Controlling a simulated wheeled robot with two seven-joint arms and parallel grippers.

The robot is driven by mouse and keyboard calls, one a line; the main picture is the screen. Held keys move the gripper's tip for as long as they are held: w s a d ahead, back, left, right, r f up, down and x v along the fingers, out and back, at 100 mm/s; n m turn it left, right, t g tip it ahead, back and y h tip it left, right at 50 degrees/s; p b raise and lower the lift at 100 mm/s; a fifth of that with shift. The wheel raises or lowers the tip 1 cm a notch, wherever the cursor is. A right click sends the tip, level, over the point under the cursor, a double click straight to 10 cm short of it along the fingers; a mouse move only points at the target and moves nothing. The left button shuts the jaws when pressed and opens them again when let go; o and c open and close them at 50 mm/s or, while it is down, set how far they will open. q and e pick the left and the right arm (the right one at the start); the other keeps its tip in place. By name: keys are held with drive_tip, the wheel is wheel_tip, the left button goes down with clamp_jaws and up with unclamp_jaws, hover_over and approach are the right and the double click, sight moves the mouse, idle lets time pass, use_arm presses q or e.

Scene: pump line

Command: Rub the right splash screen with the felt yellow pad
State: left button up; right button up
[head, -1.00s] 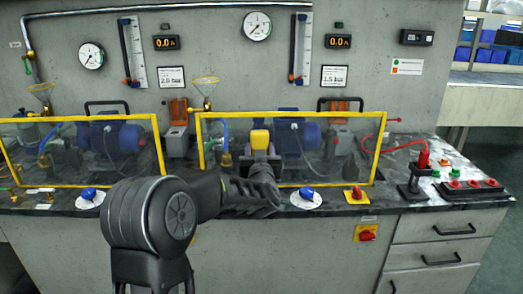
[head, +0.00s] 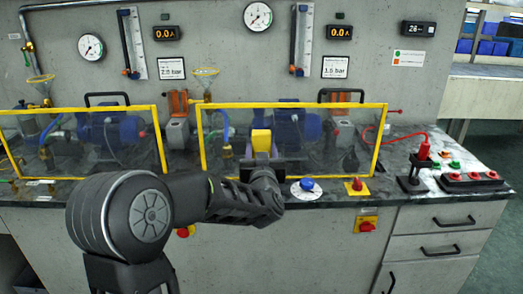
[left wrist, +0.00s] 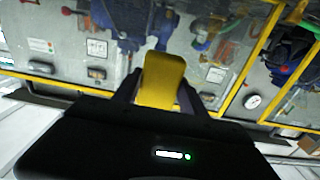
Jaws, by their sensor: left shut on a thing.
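The right splash screen (head: 325,155) is a clear pane in a yellow frame, standing upright on the bench in the head view. Its yellow frame also shows in the left wrist view (left wrist: 248,65). The felt yellow pad (head: 261,140) is in front of the left-centre part of the pane. My left gripper (head: 262,160) is shut on the pad, which sticks out beyond the fingers in the left wrist view (left wrist: 162,80). I cannot tell whether the pad touches the pane. My right gripper is not in view.
A second yellow-framed screen (head: 80,109) stands to the left. Along the bench front are a blue knob (head: 307,185) and a red knob on a yellow plate (head: 357,184). A red-cabled stand (head: 415,170) and a button box (head: 470,180) are at the right.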

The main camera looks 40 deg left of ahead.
use_arm(q)
drive_tip(key=shift+v, duration=1.45)
